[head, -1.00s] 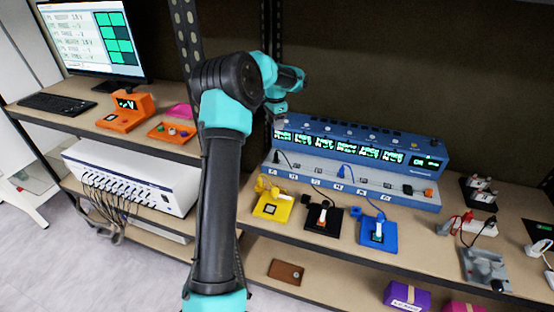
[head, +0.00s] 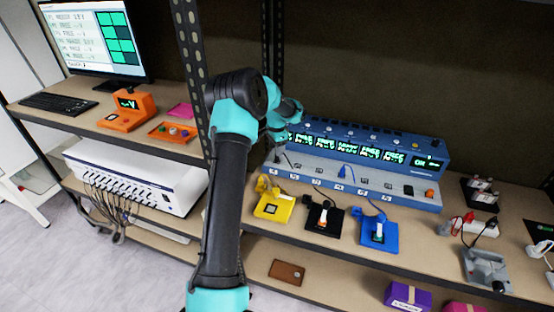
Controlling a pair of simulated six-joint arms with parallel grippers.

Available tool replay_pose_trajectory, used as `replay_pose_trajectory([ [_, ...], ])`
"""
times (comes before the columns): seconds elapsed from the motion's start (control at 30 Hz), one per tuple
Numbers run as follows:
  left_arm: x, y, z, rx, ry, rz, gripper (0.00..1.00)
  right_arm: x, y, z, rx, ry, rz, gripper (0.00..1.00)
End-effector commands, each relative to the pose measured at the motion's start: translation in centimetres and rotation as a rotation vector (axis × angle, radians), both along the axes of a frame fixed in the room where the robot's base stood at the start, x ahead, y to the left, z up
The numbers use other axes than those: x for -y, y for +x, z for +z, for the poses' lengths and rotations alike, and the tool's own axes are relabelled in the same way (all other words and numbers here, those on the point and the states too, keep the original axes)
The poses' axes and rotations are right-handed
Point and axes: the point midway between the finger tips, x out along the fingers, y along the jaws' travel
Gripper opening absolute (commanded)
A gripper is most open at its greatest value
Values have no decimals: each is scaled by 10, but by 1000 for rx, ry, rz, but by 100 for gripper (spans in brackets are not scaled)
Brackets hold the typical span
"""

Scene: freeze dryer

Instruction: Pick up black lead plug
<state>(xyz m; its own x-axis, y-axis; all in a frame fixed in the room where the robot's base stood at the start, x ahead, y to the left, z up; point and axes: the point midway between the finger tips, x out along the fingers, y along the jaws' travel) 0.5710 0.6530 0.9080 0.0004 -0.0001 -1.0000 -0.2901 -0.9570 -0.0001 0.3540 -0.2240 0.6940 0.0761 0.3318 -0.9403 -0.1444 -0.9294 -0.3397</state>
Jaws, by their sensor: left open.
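My left gripper (head: 277,148) hangs with its fingers down at the left end of the blue-and-grey unit (head: 400,197). It is open. A small dark plug end, probably the black lead plug, is at the left of the unit's grey ledge, close by the fingers. It is mostly hidden by the gripper, and I cannot tell whether they touch. A blue lead plug (head: 344,172) stands farther right on the ledge. My right gripper is not in view.
Yellow (head: 271,207), black (head: 324,219) and blue (head: 378,231) fixtures stand in front of the unit. A black block (head: 408,190) sits at the ledge's right end. A perforated shelf post (head: 190,70) rises left of my arm.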

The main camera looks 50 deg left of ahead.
Motion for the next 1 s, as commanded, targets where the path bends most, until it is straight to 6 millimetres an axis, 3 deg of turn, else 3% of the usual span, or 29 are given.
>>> replay_pose_trajectory([
  [0.27,0,0,-6,-1,-1,0,50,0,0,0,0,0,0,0],
  [0.63,1,1,-49,-1,-1,0,50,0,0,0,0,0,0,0],
  [1.0,2,1,-51,0,0,0,50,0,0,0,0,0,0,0],
])
